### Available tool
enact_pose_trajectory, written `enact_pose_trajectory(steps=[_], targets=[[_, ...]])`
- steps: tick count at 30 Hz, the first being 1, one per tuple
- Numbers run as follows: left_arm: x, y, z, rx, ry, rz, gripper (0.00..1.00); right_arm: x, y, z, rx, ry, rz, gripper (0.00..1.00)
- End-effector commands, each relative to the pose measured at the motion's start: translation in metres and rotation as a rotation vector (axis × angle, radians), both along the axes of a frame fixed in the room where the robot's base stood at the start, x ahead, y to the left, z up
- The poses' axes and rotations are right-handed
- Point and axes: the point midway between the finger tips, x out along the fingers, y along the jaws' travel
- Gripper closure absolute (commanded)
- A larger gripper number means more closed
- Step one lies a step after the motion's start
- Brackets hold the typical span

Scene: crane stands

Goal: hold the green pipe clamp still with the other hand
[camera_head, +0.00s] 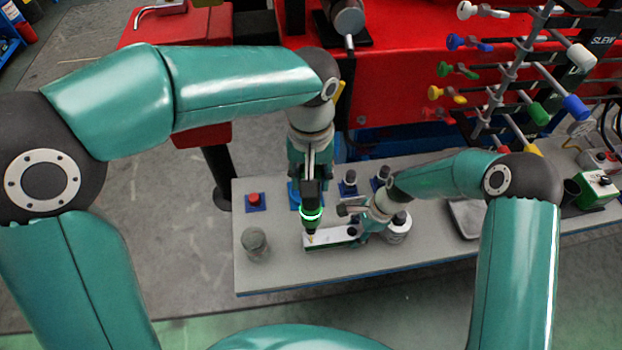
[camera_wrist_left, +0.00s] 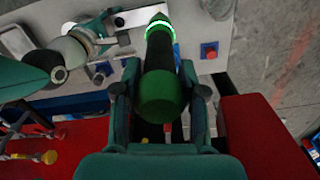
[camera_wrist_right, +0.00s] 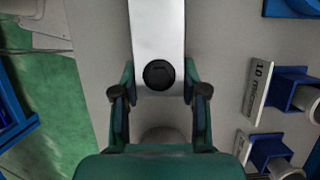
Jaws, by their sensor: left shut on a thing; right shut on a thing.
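The pipe clamp (camera_head: 330,238) lies low over the grey table as a pale bar with a green side. In the right wrist view its pale bar (camera_wrist_right: 157,35) runs away from me, with a black round knob near the jaws. My right gripper (camera_head: 363,230) is shut on the clamp's right end, fingers on both sides. My left gripper (camera_head: 312,165) is shut on a dark driver-like tool (camera_head: 311,196) with a glowing green ring. The tool points down over the clamp's left end; whether its tip touches cannot be told. Its green butt (camera_wrist_left: 162,97) shows in the left wrist view.
A red button on a blue base (camera_head: 254,202) and a grey jar (camera_head: 255,244) stand at the table's left. Blue holders (camera_head: 348,187) stand behind the clamp. A tray (camera_head: 464,218) and a green box (camera_head: 598,188) lie right. A rack of coloured handles (camera_head: 500,90) rises behind.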

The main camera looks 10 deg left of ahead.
Motion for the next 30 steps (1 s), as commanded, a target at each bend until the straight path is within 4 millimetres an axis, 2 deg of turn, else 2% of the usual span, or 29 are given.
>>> enact_pose_trajectory(steps=[8, 9, 13, 14, 24, 30], targets=[[0.001, 0.0, 0.003, -0.002, -0.003, 0.0, 1.0, 0.001, 0.0, 0.001, 0.0, -0.001, -0.001, 1.0], [0.001, 0.0, 0.003, -0.002, -0.003, 0.0, 1.0, 0.001, 0.0, 0.001, 0.0, -0.001, -0.001, 0.52], [0.001, 0.0, 0.003, -0.002, -0.003, 0.0, 1.0, 0.0, 0.0, 0.001, 0.0, -0.001, 0.0, 0.3], [0.001, 0.0, 0.003, -0.002, -0.003, 0.0, 1.0, 0.0, 0.0, 0.001, 0.0, -0.001, 0.0, 0.27], [0.001, 0.0, 0.003, -0.002, -0.003, 0.0, 1.0, 0.0, 0.0, 0.002, 0.0, -0.001, 0.0, 0.27], [0.001, 0.0, 0.003, -0.002, -0.003, 0.0, 1.0, 0.003, -0.006, 0.015, 0.0, -0.003, -0.001, 0.27]])
